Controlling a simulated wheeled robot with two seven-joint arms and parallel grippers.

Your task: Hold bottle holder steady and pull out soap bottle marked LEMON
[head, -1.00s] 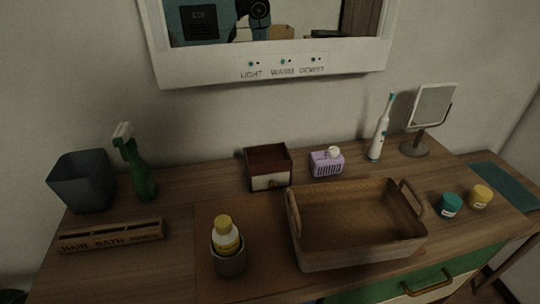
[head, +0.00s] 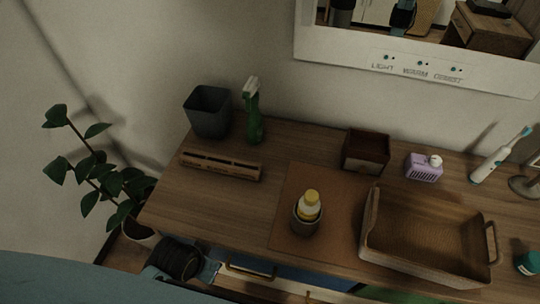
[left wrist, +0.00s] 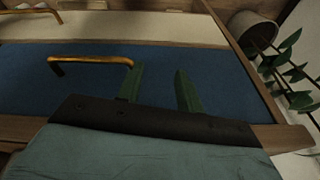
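The soap bottle (head: 309,202) has a yellow cap and a yellow and white body. It stands upright in a grey cup-shaped bottle holder (head: 306,226) on the brown mat in the head view. The writing on its label is too small to read. My left gripper (left wrist: 160,88) shows in the left wrist view with its two green fingers apart and nothing between them. It is in front of a blue drawer front, away from the holder and bottle. My right gripper is in neither current view.
A wicker tray (head: 425,268) stands right of the holder. A long wooden box (head: 222,166), a grey bin (head: 208,112) and a green spray bottle (head: 253,118) are at the left. A brown box (head: 366,152) stands behind. Gold drawer handles (left wrist: 92,61) stick out below the tabletop.

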